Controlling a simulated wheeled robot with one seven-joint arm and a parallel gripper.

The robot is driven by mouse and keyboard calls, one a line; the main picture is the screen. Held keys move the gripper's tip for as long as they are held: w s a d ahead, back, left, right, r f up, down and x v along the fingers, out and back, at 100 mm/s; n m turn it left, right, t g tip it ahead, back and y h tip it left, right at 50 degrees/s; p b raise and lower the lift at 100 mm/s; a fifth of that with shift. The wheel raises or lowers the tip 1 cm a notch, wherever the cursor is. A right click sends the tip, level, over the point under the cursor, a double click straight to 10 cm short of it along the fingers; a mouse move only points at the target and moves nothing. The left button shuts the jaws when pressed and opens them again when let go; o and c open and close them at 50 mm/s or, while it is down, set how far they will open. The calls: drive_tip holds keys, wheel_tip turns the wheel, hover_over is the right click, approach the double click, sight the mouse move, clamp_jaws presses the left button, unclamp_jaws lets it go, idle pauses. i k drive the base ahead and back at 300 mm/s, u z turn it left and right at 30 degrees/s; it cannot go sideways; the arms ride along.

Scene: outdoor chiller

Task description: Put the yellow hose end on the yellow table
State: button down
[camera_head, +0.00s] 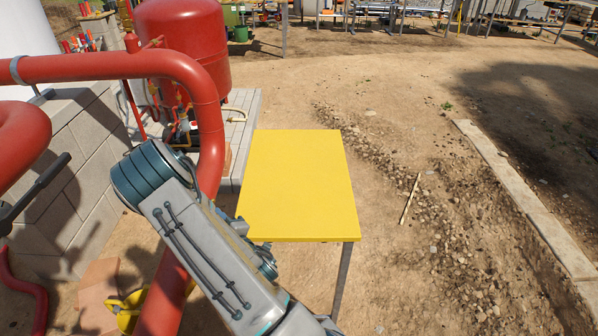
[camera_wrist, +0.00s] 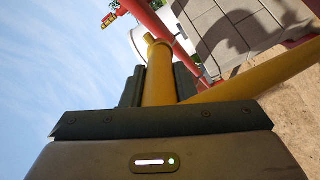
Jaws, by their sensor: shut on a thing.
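The yellow table (camera_head: 298,185) stands in the middle of the head view, its flat top bare. The wrist view shows my gripper (camera_wrist: 158,84) shut on the yellow hose end (camera_wrist: 159,70), which sticks up between the dark fingers. A yellow length of hose (camera_wrist: 262,76) runs off to the right behind the gripper. In the head view my arm reaches in beside the table's near left corner and hides the gripper and hose end. A yellow coiled thing (camera_head: 124,312), possibly the hose, lies low at the left, partly behind a red pipe.
A thick red pipe (camera_head: 110,67) arches down at the left, close to my arm. A red tank (camera_head: 187,45) and a grey block wall (camera_head: 75,150) stand behind it. Open gravelly ground (camera_head: 420,200) lies right of the table, with a concrete kerb (camera_head: 525,200) beyond.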

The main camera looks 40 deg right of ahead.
sight(311, 148)
drive_tip(key=u, duration=0.05)
drive_tip(key=k, duration=1.6)
drive_tip(key=z, duration=1.7)
drive_tip(key=i, duration=3.9)
drive_tip(key=u, duration=2.2)
